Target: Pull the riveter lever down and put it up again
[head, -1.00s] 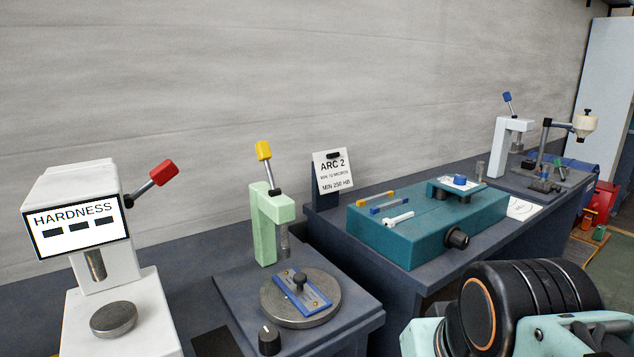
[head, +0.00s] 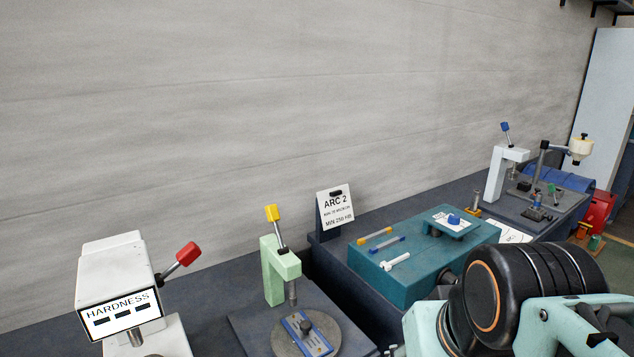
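No label in the head view marks a riveter, so I cannot tell for sure which machine it is. A light green press (head: 277,272) has a raised lever with a yellow grip (head: 272,213). A white press (head: 499,172) at the far right has a raised lever with a blue grip (head: 505,127). The white hardness tester (head: 116,270) has a lever with a red grip (head: 187,254), slanting up to the right. My arm fills the lower right; my gripper's fingers are not in view, and no lever is seen touched.
A teal box (head: 415,285) with small tools on top stands between the presses. An "ARC 2" sign (head: 336,208) stands behind it. A round turntable (head: 290,345) with a blue plate sits before the green press. A grey wall runs behind.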

